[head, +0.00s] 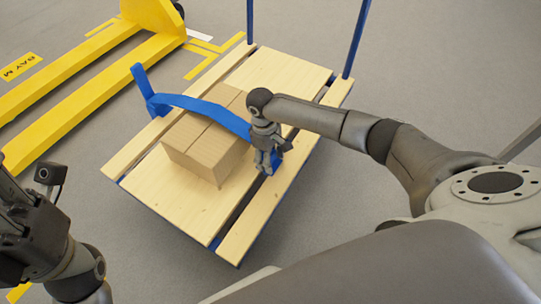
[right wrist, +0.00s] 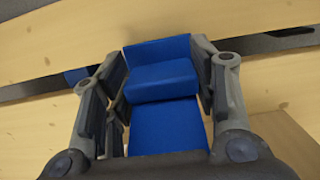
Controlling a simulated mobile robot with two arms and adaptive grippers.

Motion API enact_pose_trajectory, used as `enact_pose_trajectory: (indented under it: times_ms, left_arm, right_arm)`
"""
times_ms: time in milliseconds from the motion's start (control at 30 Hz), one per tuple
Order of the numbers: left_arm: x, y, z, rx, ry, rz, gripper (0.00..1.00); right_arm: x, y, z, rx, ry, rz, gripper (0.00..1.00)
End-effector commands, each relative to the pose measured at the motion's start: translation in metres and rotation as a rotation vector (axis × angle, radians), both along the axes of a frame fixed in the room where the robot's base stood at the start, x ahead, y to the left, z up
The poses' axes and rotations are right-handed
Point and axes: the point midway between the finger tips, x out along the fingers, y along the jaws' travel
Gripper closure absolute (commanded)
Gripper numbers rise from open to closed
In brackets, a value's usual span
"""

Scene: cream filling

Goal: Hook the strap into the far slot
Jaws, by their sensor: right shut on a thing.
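The blue strap (head: 205,108) rises from the left side of a wooden-decked cart (head: 285,70) and arches over a cardboard box (head: 205,150). Its right end is at my right gripper (head: 268,168), which is shut on it beside the box. In the right wrist view the blue strap end (right wrist: 160,82) sits between the fingers, above the boards. A long dark slot (head: 325,92) runs between the deck's middle and its right board; the gripper is over or beside this slot, and the strap's tip contact is unclear. My left gripper (head: 22,235) is at the left edge, its fingers partly cut off.
Two blue posts (head: 357,40) stand at the cart's far end. A yellow pallet jack (head: 90,70) is at the upper left, with yellow floor markings around it. The grey floor in front of the cart is clear.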

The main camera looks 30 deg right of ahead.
Motion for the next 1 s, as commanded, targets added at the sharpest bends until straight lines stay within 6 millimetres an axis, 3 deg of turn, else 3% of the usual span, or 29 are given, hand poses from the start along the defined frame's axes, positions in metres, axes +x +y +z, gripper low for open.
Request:
enact_pose_trajectory:
  times_ms: [167, 200, 367, 767, 1000]
  left_arm:
    - [0.0, 0.0, 0.0, 0.0, 0.0, 0.0, 0.6]
    - [0.0, 0.0, 0.0, 0.0, 0.0, 0.0, 0.6]
    - [0.0, 0.0, 0.0, 0.0, 0.0, 0.0, 0.6]
    - [0.0, 0.0, -0.001, 0.003, 0.001, 0.001, 0.6]
    - [0.0, 0.0, 0.0, 0.001, 0.001, 0.0, 0.6]
  right_arm:
    - [0.0, 0.0, 0.0, 0.0, 0.0, 0.0, 0.75]
    - [0.0, 0.0, 0.0, 0.0, 0.0, 0.0, 0.43]
    - [0.0, 0.0, 0.0, 0.0, 0.0, 0.0, 0.23]
    - [0.0, 0.0, 0.003, 0.0, 0.0, 0.0, 0.22]
    - [0.006, 0.003, 0.042, 0.003, -0.004, 0.0, 0.22]
